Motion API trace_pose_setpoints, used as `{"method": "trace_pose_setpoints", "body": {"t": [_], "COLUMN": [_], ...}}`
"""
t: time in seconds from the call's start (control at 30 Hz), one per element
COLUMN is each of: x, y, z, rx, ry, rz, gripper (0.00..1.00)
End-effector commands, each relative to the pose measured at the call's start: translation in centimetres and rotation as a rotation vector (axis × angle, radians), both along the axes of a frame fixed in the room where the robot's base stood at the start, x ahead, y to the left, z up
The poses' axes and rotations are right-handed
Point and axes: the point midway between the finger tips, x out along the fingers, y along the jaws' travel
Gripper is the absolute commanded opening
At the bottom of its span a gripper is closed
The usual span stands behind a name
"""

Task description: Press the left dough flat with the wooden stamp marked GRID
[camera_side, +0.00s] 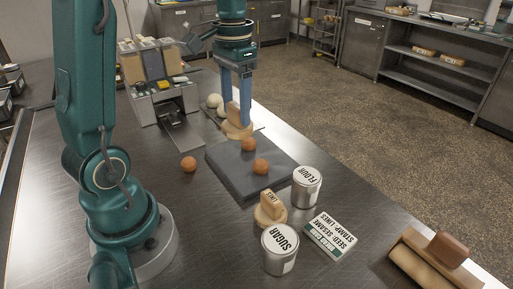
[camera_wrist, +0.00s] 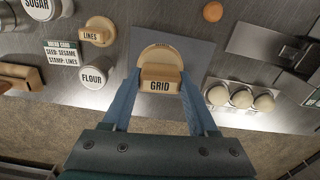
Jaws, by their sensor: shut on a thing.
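My gripper (camera_side: 237,102) is shut on the wooden GRID stamp (camera_side: 234,125), with its round base facing down. In the wrist view the stamp (camera_wrist: 160,85) sits between the fingers with its GRID label readable. The stamp is by the far end of the dark grey slab (camera_side: 232,179); its exact height is unclear. Two orange-brown dough balls, one farther back and left (camera_side: 249,144) and one nearer and right (camera_side: 261,167), rest round on the slab. In the wrist view the stamp hides them; part of the slab (camera_wrist: 198,50) shows.
A third orange-brown ball (camera_side: 189,164) lies left of the slab. The LINES stamp (camera_side: 270,209), FLOUR can (camera_side: 306,188), SUGAR can (camera_side: 280,250) and a card reading STAMP: LINES (camera_side: 330,236) stand nearer.

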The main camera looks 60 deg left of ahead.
Motion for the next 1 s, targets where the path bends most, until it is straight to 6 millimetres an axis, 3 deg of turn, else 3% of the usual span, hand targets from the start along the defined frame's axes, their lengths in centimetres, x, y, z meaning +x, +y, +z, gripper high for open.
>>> {"method": "trace_pose_setpoints", "body": {"t": [0.1, 0.27, 1.0], "x": [2.4, 4.3, 4.3], "y": [-0.6, -1.6, -2.2], "z": [-1.0, -2.5, -7.5], "rx": [-0.001, -0.001, 0.0], "ry": [0.003, 0.003, -0.001], "rz": [-0.024, -0.069, -0.092], "gripper": [0.1, 0.1, 0.1]}}
